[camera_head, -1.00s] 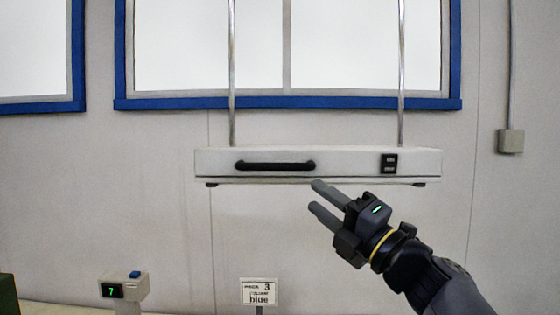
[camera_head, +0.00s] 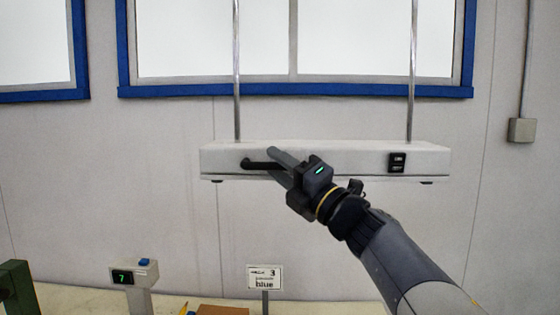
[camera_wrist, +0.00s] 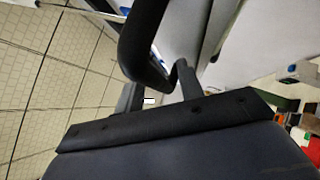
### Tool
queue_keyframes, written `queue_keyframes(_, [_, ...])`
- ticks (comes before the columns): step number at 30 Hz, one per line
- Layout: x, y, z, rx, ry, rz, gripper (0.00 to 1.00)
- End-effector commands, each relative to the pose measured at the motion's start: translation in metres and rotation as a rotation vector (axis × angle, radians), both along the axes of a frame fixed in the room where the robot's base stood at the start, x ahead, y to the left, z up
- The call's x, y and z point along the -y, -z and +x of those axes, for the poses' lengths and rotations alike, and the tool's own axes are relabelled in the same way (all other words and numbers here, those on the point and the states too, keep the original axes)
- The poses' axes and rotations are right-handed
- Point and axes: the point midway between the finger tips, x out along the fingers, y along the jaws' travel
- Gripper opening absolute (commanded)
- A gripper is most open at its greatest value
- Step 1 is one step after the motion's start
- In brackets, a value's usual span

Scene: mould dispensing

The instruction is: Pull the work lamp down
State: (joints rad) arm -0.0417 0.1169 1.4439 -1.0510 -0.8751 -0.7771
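The work lamp (camera_head: 425,160) is a long white box hanging level on two metal rods in front of the window in the head view. Its black bar handle (camera_head: 253,164) is on the left of its front face, and its right part is hidden behind my gripper (camera_head: 277,163). In the wrist view, the dark handle (camera_wrist: 142,38) crosses the top and curves down to the fingertips of my gripper (camera_wrist: 158,92). The two fingers stand apart, with the handle at or between their tips. I cannot tell whether they touch it.
A black switch (camera_head: 397,163) is on the lamp's right front. Below, the pale bench holds a small display post (camera_head: 135,275) reading 7 and a sign (camera_head: 265,278) reading "blue". A green object (camera_head: 15,287) stands at far left. The wall between lamp and bench is clear.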

Motion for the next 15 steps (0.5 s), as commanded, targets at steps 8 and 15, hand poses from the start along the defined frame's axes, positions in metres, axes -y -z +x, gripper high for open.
queue_keyframes(8, [-0.0005, 0.0002, 0.0006, 0.0, 0.0, 0.0, 0.34])
queue_keyframes(15, [-0.0003, 0.0002, 0.0005, 0.0, 0.0, 0.0, 0.15])
